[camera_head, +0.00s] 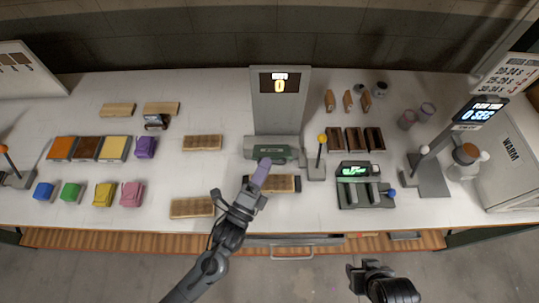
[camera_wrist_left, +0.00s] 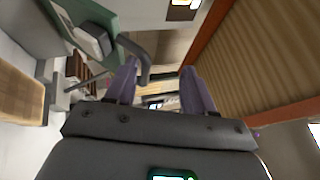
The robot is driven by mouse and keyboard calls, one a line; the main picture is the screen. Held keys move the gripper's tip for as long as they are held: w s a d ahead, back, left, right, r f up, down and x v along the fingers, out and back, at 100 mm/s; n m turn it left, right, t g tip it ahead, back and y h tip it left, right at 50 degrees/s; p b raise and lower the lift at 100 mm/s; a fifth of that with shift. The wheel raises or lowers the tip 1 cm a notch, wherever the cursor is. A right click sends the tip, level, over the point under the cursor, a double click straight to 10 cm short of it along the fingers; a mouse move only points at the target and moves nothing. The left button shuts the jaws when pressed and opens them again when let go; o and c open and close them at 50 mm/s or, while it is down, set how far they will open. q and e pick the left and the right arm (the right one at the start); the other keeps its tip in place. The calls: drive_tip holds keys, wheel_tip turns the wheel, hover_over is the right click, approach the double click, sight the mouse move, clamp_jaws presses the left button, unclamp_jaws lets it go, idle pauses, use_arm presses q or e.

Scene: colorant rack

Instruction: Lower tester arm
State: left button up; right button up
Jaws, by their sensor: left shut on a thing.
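The tester (camera_head: 281,100) is a tall grey panel with a lit display reading 0, at the back middle. A green and grey arm part (camera_head: 280,152) lies across its lower front. In the left wrist view the green part (camera_wrist_left: 92,14) carries a dark hooked bar (camera_wrist_left: 140,58). My left gripper (camera_head: 263,166), with purple fingers, reaches up to the green part. Its fingers (camera_wrist_left: 160,82) stand on either side of the bar's end and are shut on it; the exact contact is hard to see. My right gripper (camera_head: 368,272) is low at the right, away from the tester; its fingers are unclear.
A wooden block (camera_head: 283,184) lies just below the tester, partly behind my left gripper. A yellow-knobbed lever (camera_head: 320,155) stands right of it. A green-display device (camera_head: 362,190) and dark trays (camera_head: 355,140) are further right. Coloured bags (camera_head: 103,194) are at the left.

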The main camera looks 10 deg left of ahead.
use_arm(q)
drive_tip(key=a+v, duration=0.1)
drive_tip(key=v, duration=0.5)
drive_tip(key=shift+r+b, duration=0.25)
drive_tip(key=shift+b, duration=0.05)
use_arm(e)
drive_tip(key=shift+s+a+f, duration=0.15)
drive_tip(key=shift+a+f, duration=0.25)
use_arm(q)
drive_tip(key=shift+w, duration=0.1)
drive_tip(key=shift+d, duration=0.1)
